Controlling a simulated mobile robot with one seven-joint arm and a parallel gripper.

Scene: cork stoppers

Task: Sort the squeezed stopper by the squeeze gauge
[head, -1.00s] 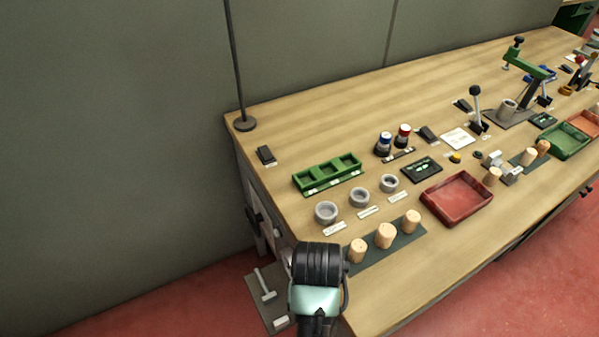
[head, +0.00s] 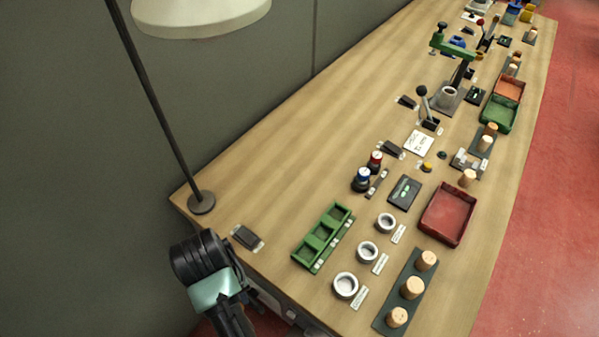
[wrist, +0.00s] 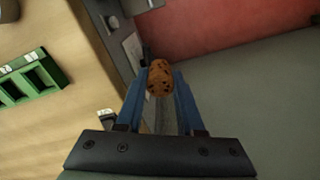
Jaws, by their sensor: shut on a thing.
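In the wrist view my gripper (wrist: 160,74) has its two blue fingers shut on a brown, dark-speckled cork stopper (wrist: 160,84), held beyond the bench's edge. In the head view only my dark arm shows at lower left; fingers and stopper are hidden. A green three-compartment tray (head: 306,262) lies near the bench's end, its compartments apparently empty; it also shows in the wrist view (wrist: 52,75). Beside it stand three grey-white rings (head: 356,288). A dark panel with a small green display (head: 404,192) lies behind them; I cannot tell which device is the squeeze gauge.
Pale stoppers (head: 412,288) stand on a dark mat (head: 388,297). A red tray (head: 447,215) is right of the panel. A lamp base (head: 201,203) sits at the bench's left corner.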

